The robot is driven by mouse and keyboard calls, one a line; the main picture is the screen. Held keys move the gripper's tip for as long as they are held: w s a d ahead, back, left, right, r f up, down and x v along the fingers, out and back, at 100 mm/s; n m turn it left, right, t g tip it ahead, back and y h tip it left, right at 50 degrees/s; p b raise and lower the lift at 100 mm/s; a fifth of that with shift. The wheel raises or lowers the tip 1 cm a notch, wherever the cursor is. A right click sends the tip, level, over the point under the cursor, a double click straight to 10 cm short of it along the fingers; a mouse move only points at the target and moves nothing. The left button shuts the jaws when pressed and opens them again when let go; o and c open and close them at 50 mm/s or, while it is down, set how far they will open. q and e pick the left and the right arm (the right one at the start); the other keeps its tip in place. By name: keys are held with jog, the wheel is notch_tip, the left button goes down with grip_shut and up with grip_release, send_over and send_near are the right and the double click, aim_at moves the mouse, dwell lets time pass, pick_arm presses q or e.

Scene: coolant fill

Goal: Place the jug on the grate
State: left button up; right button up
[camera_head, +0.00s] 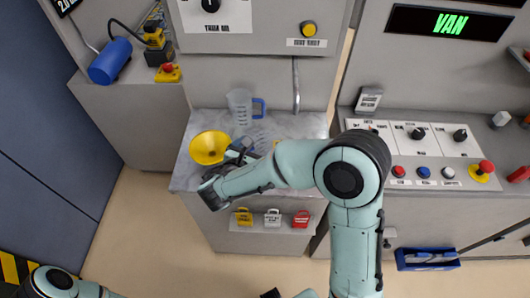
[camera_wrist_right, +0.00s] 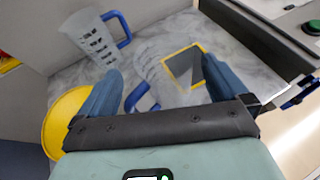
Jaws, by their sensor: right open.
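A clear jug with a blue handle (camera_head: 240,106) stands at the back of the marbled counter; it shows upper left in the right wrist view (camera_wrist_right: 88,42). A second, very clear jug shape (camera_wrist_right: 152,68) with a blue handle (camera_wrist_right: 141,98) is nearer, beside the grate. The grate (camera_wrist_right: 184,68) is a dark square with a yellow border; in the head view my arm mostly hides it. My right gripper (camera_wrist_right: 162,80) is open over the counter, with the second jug's handle showing between its fingers. I cannot tell whether they touch it. My left gripper is out of view.
A yellow funnel (camera_head: 209,147) is at the counter's left, beside my right gripper. A pipe (camera_head: 296,85) comes down behind the counter. Yellow, white and red padlocks (camera_head: 272,218) line the front ledge. A control panel (camera_head: 430,150) stands to the right.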

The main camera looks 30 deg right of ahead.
aim_at(263, 145)
jog(key=shift+p+x, duration=0.4)
jog(key=shift+x, duration=2.35)
jog(key=shift+s+f, duration=0.1)
jog(key=shift+s, duration=0.1)
jog(key=c, duration=1.3)
